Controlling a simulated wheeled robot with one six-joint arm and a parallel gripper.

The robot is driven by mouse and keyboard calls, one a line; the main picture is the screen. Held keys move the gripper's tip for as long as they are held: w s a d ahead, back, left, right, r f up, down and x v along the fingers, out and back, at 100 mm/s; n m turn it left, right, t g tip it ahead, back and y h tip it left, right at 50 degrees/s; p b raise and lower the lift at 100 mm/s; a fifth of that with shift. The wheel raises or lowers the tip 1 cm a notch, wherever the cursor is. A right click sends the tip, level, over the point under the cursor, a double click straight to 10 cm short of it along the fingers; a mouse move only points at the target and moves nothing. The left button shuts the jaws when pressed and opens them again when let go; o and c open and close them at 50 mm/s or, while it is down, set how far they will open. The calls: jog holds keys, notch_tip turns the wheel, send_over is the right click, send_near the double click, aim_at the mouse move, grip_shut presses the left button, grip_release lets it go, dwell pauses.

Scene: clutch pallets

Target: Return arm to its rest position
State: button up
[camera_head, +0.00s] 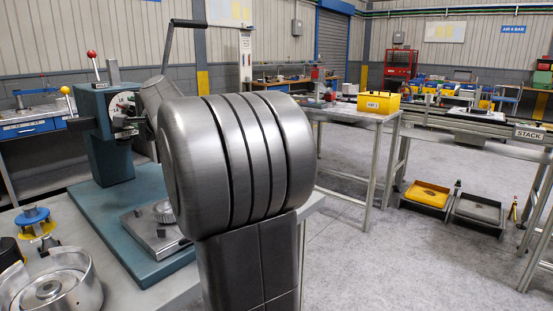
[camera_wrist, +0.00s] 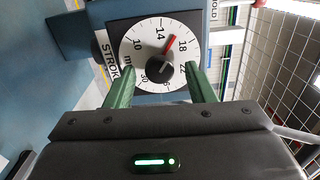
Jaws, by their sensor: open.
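My gripper (camera_wrist: 158,75) shows in the wrist view with its two green fingers apart and nothing held between them. Beyond the fingers is a white round dial (camera_wrist: 135,49) marked in mm, with a dark centre knob (camera_wrist: 161,72) and a red pointer between 14 and 18. The fingers lie either side of the knob in the picture; I cannot tell how far they are from the dial face. In the head view the dial (camera_head: 121,101) is partly covered on the blue-green press (camera_head: 103,145).
The press has a red-knobbed lever (camera_head: 92,56) and a yellow-knobbed lever (camera_head: 66,91). A metal clutch part (camera_head: 50,290) and a blue-and-yellow part (camera_head: 36,218) sit at left. A yellow bin (camera_head: 379,102) stands on a farther table. Floor at right is open, with two trays (camera_head: 426,207).

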jog(key=m+p, duration=0.1)
jog(key=m, duration=0.1)
jog(key=m+p, duration=0.2)
jog(key=shift+r+m, duration=0.2)
jog(key=shift+m, duration=0.1)
jog(key=m+p, duration=0.8)
jog(key=m, duration=0.1)
jog(key=shift+f, duration=0.1)
jog(key=shift+f+m+p, duration=0.1)
jog(key=shift+m+p, duration=0.55)
jog(key=shift+m, duration=0.25)
jog(key=shift+f, duration=0.1)
